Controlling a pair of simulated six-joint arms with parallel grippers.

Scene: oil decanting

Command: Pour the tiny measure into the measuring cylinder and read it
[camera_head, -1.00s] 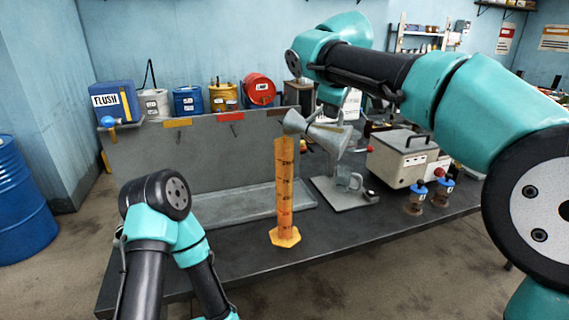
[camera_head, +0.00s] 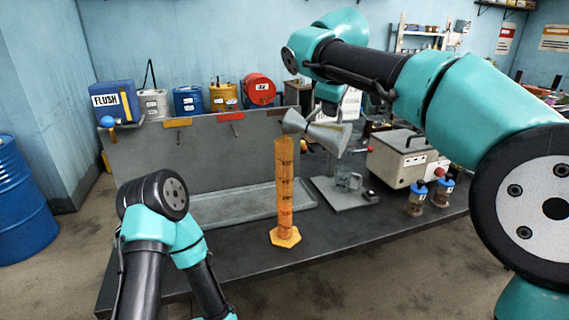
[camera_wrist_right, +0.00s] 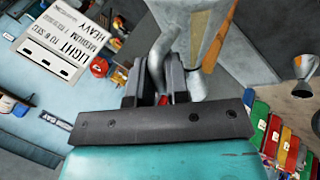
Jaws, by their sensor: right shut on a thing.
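The orange measuring cylinder (camera_head: 285,195) stands upright on its hexagonal foot on the dark bench, with dark marks up its side. A grey metal measure (camera_head: 326,135) is tipped almost on its side, its flared mouth at the left over the cylinder's top. My right gripper (camera_wrist_right: 157,82) is shut on the measure's curved handle (camera_wrist_right: 160,50); in the head view its fingers are mostly hidden. The measure's body also shows in the wrist view (camera_wrist_right: 195,30). I cannot make out a stream or the liquid level. My left arm is at lower left, its gripper out of view.
A grey tray (camera_head: 240,207) lies behind the cylinder. A glass mug (camera_head: 347,182) stands on a grey plate to its right, near a beige box (camera_head: 400,160) and two small jars (camera_head: 416,200).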

